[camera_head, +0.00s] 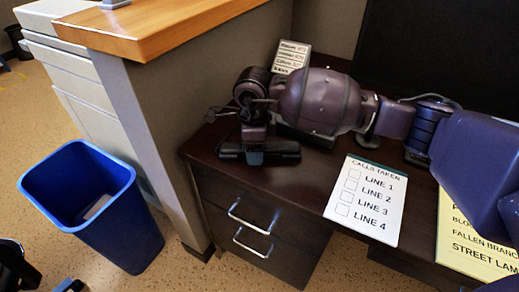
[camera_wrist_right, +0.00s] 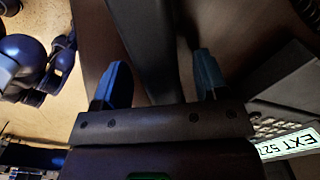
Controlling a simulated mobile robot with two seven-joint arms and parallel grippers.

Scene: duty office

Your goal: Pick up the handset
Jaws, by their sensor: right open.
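My right gripper (camera_head: 258,153) is over the left part of the dark desk, at the end of the arm that comes in from the right. In the right wrist view my gripper's two blue fingers (camera_wrist_right: 161,82) are apart. A long dark bar, which looks like the handset (camera_wrist_right: 150,45), runs between and beyond them; I cannot tell whether they touch it. Beside it is a dark ridged surface of the phone (camera_wrist_right: 268,118) with an EXT label. In the head view my arm and gripper hide most of the phone, and I cannot make out the handset. My left gripper is not in view.
A calls-taken sheet (camera_head: 367,199) lies on the desk (camera_head: 310,190), with a yellow sheet (camera_head: 475,240) at right. A small list card (camera_head: 291,57) stands behind my gripper. A wood-topped partition (camera_head: 160,25) rises left of the desk. A blue bin (camera_head: 80,205) stands on the floor.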

